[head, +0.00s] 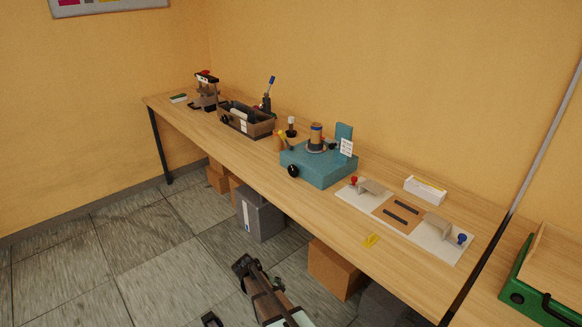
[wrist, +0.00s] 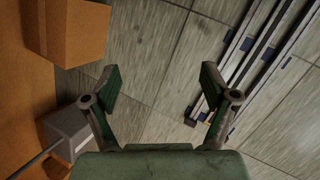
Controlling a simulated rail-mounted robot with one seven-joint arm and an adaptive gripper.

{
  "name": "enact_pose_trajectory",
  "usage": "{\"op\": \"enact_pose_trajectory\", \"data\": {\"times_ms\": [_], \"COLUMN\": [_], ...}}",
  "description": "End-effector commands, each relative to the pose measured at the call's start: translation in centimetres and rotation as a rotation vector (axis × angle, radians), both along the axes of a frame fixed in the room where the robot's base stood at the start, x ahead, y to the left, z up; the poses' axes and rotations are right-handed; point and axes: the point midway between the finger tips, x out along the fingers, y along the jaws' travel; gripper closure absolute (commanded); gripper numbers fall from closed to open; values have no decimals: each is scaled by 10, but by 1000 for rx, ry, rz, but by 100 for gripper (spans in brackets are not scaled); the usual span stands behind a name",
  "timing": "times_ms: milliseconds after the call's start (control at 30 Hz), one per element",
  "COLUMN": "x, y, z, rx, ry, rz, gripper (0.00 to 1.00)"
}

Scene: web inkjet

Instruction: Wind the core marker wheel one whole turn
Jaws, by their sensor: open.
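A teal machine (head: 318,168) stands on the bench with a brown and dark cylinder (head: 316,132) upright on top. A round black knob or wheel (head: 292,171) sits at its left front corner; I take it for the core marker wheel, though any handle on it is too small to make out. My gripper (wrist: 160,82) is open and empty, over the floor in the wrist view. In the head view my arm is low in front of the bench, well apart from the machine. The wheel does not show in the wrist view.
A pale board (head: 440,244) with knobs and a white box (head: 425,189) are right of the machine. A dark tray (head: 263,128) and a small press stand left. Cardboard boxes (head: 333,268) and a grey bin (head: 260,217) sit under the bench. A green crate (head: 530,301) is far right.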

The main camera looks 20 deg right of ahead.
Motion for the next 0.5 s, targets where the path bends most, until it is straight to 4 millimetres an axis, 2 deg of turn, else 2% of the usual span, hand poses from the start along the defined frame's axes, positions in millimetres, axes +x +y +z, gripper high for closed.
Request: {"op": "enact_pose_trajectory", "data": {"times_ms": [33,167,200,267,300,400,500], "x": [44,128,153,191,216,264,292], "y": [-4,-19,-24,-31,-35,-47,-55], "z": [29,101,127,169,199,265,313], "rx": [-40,-175,-225,-308,-367,-511,-620], "ry": [-13,7,24,63,102,233,384], "rz": [73,284,351,459,533,701,832], "gripper": [15,15,15,15,15,15,15]}}
